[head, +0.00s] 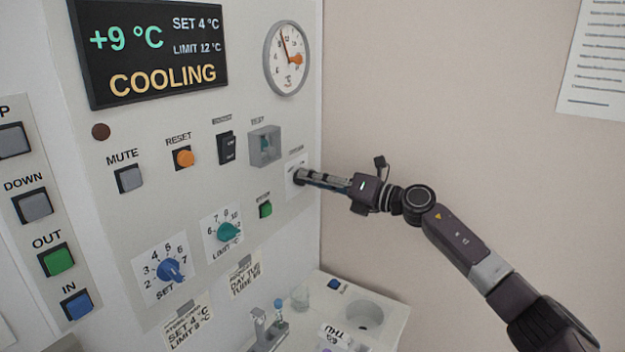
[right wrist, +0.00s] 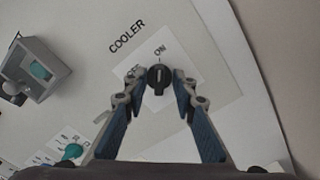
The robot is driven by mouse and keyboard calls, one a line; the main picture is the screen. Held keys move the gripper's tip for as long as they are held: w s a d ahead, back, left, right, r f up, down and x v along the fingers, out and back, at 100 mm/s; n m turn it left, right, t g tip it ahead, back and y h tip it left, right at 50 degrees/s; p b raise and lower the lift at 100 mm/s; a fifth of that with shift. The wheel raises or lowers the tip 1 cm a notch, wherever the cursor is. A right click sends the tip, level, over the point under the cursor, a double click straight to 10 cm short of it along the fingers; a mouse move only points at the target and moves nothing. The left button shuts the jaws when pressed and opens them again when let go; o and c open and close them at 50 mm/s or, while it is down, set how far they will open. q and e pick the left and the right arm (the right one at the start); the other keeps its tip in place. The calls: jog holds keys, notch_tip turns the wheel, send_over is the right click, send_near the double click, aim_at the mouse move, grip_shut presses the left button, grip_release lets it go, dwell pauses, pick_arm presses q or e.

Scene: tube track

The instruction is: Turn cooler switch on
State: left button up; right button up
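The cooler switch (right wrist: 159,79) is a small black rotary knob on a pale square plate under the word COOLER in the right wrist view. A pale mark on the knob points up towards the ON label. Another label to its left is partly hidden by a fingertip. My right gripper (right wrist: 157,80) has its two fingers on either side of the knob, with a gap on each side, so it is open around it. In the head view, my right gripper (head: 303,176) is at the panel's right edge and hides most of the switch. My left gripper is not in view.
The display (head: 150,50) reads +9 °C and COOLING. A covered TEST button (head: 265,146) and a black rocker switch (head: 227,149) are left of the gripper. A green button (head: 265,209) is below.

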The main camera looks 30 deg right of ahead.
jog(key=shift+s, duration=0.1)
jog(key=v, duration=1.2)
dwell(0.9)
